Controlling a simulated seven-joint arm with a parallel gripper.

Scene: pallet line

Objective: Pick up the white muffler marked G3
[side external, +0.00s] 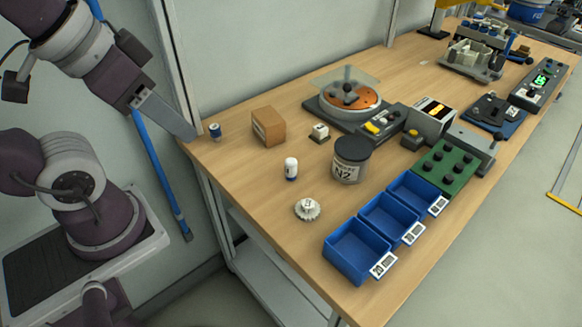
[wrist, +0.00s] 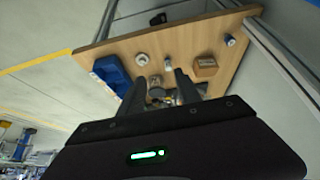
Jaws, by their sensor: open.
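A small white cylinder with a dark blue base (side external: 291,168) stands upright on the wooden table, left of the N2 jar. It looks like the white muffler, but I cannot read a G3 mark on it. In the wrist view it shows as a small pale piece (wrist: 168,65) beyond my fingers. My gripper (side external: 192,137) is near the table's left corner in the side view, well away from the white cylinder. In the wrist view my gripper (wrist: 156,80) has its two fingers spread, with nothing held between them.
A blue cylinder with a pale label (side external: 215,131) stands at the left corner. A cardboard box (side external: 269,127), a grey N2 jar (side external: 350,163), a white gear (side external: 307,209) and blue bins (side external: 349,253) surround the white cylinder. Bare table lies left of it.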

